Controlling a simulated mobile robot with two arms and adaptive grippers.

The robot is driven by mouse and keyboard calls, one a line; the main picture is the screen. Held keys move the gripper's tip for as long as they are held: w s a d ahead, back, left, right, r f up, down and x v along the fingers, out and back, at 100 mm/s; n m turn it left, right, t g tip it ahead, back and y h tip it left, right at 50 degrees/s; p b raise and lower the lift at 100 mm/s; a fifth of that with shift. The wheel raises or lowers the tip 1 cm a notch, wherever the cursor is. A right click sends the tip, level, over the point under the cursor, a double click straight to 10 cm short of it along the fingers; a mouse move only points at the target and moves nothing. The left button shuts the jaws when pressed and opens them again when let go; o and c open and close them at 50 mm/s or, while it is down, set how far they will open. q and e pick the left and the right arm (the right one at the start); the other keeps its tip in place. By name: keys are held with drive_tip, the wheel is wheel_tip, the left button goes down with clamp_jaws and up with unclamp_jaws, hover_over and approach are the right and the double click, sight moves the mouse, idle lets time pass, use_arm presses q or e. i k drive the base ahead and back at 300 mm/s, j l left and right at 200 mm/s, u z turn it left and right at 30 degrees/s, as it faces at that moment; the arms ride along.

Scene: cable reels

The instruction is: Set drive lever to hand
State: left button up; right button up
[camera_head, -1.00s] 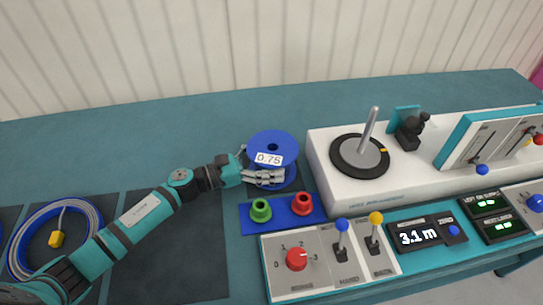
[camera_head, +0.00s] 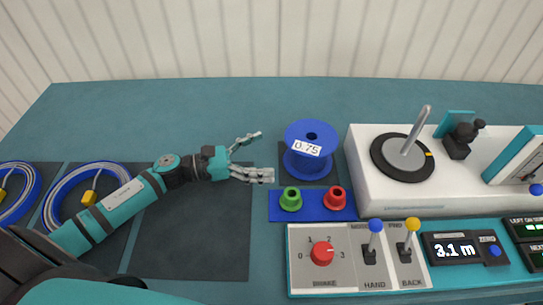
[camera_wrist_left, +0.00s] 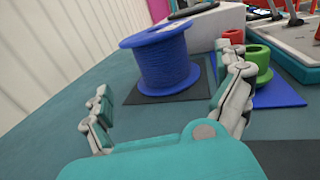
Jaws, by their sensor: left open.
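The lever with the blue knob (camera_head: 376,226) stands on the white control panel (camera_head: 305,240), above the label HAND. Its knob is up, away from that label, over a label it partly hides. My left gripper (camera_head: 266,156) is open and empty, left of the blue reel (camera_head: 310,160) marked 0.75 and apart from it. In the left wrist view, the open fingers (camera_wrist_left: 168,85) are spread with the reel (camera_wrist_left: 165,65) beyond them. The lever is well to the right of the gripper. My right gripper is not in view.
A lever with a yellow knob (camera_head: 412,225) and a red brake dial (camera_head: 322,253) flank the blue-knobbed lever. Green (camera_head: 291,199) and red (camera_head: 336,198) cups stand on a blue plate behind the panel. A white machine (camera_head: 390,195) stands behind right. Cable coils (camera_head: 70,180) lie left.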

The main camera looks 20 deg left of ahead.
sight(376, 226)
drive_tip(key=k+l, duration=0.3)
drive_tip(key=k, duration=0.15)
drive_tip(key=k+l, duration=0.3)
drive_tip(key=k, duration=0.15)
drive_tip(key=k+l, duration=0.25)
drive_tip(key=k, duration=0.2)
